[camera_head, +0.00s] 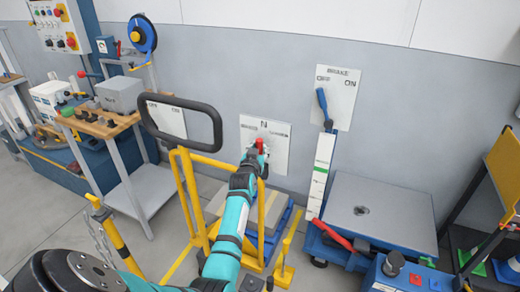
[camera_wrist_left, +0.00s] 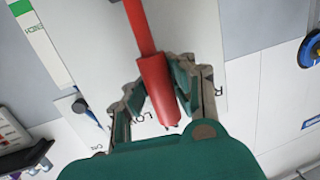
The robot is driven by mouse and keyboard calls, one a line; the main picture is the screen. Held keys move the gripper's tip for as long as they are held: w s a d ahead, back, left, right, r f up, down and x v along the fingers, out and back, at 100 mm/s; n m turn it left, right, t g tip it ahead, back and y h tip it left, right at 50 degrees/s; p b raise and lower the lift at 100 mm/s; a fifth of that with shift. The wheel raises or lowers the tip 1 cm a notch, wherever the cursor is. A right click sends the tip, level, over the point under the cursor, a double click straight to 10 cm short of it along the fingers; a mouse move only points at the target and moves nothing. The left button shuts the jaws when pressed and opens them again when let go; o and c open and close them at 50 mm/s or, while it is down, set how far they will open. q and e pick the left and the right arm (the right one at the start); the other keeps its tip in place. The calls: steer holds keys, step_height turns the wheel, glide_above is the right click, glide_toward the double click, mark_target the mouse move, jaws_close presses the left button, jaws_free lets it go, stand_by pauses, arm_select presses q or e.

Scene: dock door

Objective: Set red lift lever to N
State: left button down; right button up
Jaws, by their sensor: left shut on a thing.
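The red lift lever (camera_head: 260,145) is on a white wall plate (camera_head: 248,127) marked N at its top middle. Its red tip shows just below the N, and the rest is hidden behind my gripper. In the wrist view the red handle (camera_wrist_left: 155,80) runs down between the fingers, over a plate with partly covered lettering. My left gripper (camera_head: 258,154) is at the lever and shut on its handle; its fingers also show in the wrist view (camera_wrist_left: 157,92). The exact lever angle is hard to tell. My right gripper is not in view.
A yellow cart with a black handle (camera_head: 184,104) stands close left of my arm. A blue lever (camera_head: 322,103) on a BRAKE plate (camera_head: 346,100) is to the right, above a grey-topped scale platform (camera_head: 385,212). A wooden-topped bench (camera_head: 98,127) stands left.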

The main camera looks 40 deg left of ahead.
arm_select(q)
steer(key=shift+d+f, duration=0.15)
steer(key=c, duration=1.1)
jaws_free()
steer(key=v, duration=1.2)
